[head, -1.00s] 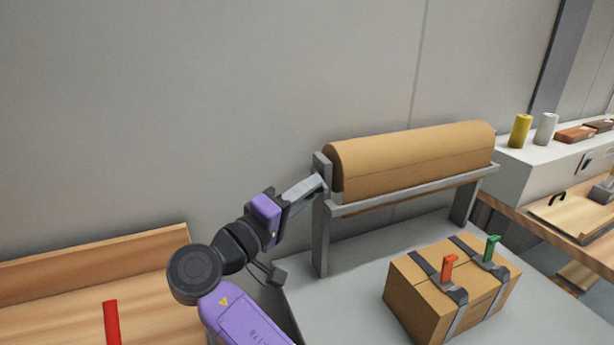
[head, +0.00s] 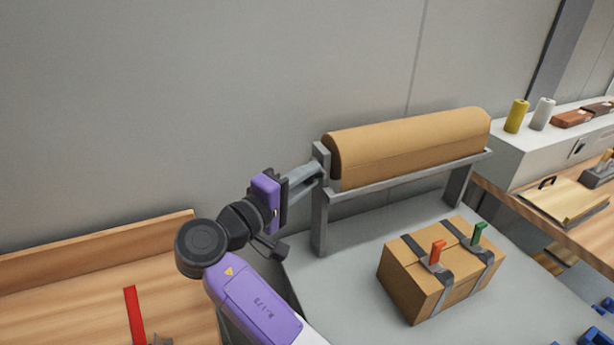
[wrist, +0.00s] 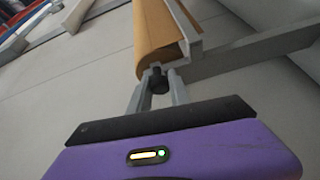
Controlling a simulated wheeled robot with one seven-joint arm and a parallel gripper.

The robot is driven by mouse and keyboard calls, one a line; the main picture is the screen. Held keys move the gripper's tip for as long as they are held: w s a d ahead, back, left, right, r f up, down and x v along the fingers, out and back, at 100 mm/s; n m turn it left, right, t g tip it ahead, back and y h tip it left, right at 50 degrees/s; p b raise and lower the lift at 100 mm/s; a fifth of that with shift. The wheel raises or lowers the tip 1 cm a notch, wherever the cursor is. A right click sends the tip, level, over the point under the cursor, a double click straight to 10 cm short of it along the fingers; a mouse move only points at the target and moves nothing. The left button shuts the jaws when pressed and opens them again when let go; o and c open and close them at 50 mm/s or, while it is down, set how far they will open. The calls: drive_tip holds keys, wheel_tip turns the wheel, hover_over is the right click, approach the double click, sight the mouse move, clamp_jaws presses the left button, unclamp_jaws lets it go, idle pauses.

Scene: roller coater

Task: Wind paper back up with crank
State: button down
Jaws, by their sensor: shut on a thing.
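The roll of brown paper (head: 410,146) lies across a grey metal stand at the back of the grey table. It also shows in the wrist view (wrist: 158,35). My gripper (head: 315,172) is at the stand's left end. In the wrist view its fingers (wrist: 159,88) are shut on a small dark knob, the crank handle (wrist: 158,79), just in front of the roll's end. The rest of the crank is hidden behind my fingers and the stand's end post (head: 320,205).
A strapped cardboard box (head: 430,275) with an orange and a green clip sits on the grey table (head: 365,235) in front of the stand. A wooden bench (head: 70,275) with a red strip is at left. A white cabinet (head: 510,160) stands at right.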

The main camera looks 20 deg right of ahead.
drive_tip(key=c, duration=1.2)
unclamp_jaws()
drive_tip(key=shift+a+r, duration=0.1)
drive_tip(key=shift+r, duration=0.25)
drive_tip(key=shift+f, duration=0.1)
drive_tip(key=b+v, duration=0.1)
drive_tip(key=v, duration=0.6)
drive_tip(key=shift+s+a, duration=0.2)
drive_tip(key=shift+a, duration=0.15)
